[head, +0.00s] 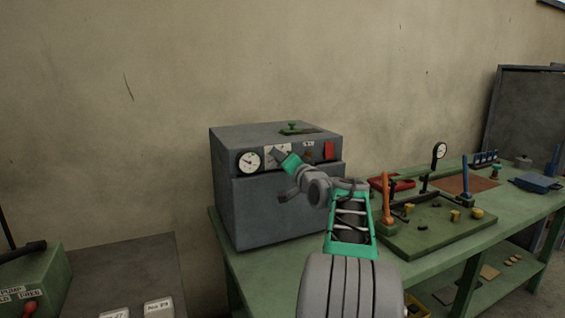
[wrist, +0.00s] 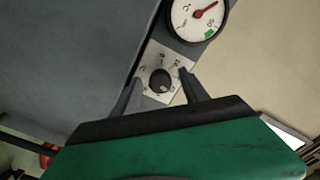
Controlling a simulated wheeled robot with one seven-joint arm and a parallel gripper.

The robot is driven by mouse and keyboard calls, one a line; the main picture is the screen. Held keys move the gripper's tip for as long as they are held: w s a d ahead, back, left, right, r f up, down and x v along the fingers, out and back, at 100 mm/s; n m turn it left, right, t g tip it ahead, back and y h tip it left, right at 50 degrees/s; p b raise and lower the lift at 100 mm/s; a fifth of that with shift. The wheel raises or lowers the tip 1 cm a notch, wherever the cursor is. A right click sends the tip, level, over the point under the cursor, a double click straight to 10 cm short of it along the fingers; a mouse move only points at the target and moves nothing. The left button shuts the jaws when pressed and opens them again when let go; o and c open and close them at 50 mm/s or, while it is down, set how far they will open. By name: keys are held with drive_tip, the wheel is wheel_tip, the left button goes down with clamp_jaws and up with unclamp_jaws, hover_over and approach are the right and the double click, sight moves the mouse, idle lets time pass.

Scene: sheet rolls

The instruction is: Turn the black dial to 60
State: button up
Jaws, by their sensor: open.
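The black dial (wrist: 160,81) sits on a pale square scale plate (wrist: 172,92) in the wrist view. It has a light mark near its lower right edge; the scale numbers are too small to read surely. My gripper (wrist: 160,88) is open, with one dark finger on each side of the plate and the dial between them in the picture. Whether a finger touches the dial cannot be told. In the head view my gripper (head: 280,160) is at the grey box's front panel and hides the dial; part of the plate (head: 270,151) shows.
The grey box (head: 265,215) stands on a green bench (head: 440,245). A round gauge (head: 249,162) is left of the plate, and a red switch (head: 329,150) is at the panel's right. A green board with fixtures (head: 425,240) lies to the right of my arm.

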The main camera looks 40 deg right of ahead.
drive_tip(key=v, duration=0.7)
drive_tip(key=shift+s+b, duration=0.3)
drive_tip(key=shift+s, duration=0.1)
drive_tip(key=shift+a, duration=0.15)
drive_tip(key=w+a+f+n+g+y+p, duration=0.1)
drive_tip(key=a+f+n+g+y+p, duration=0.2)
drive_tip(key=a, duration=0.8)
drive_tip(key=w+a+f+n+g+y+p, duration=0.1)
drive_tip(key=w+a+f+n+g+p, duration=0.3)
drive_tip(key=a, duration=0.7)
drive_tip(key=s+a+f+n+g+p, duration=0.3)
drive_tip(key=s+a, duration=0.6)
drive_tip(key=s, duration=0.3)
drive_tip(key=s+a+f+n+g+y+p, duration=0.1)
drive_tip(key=s+a+f+n+g+p, duration=0.2)
drive_tip(key=s+a, duration=0.6)
drive_tip(key=s+f+g+p, duration=0.1)
drive_tip(key=s+p, duration=0.1)
drive_tip(key=s, duration=0.1)
drive_tip(key=shift+f+p, duration=0.3)
drive_tip(key=shift+w+d, duration=0.1)
drive_tip(key=shift+d, duration=0.05)
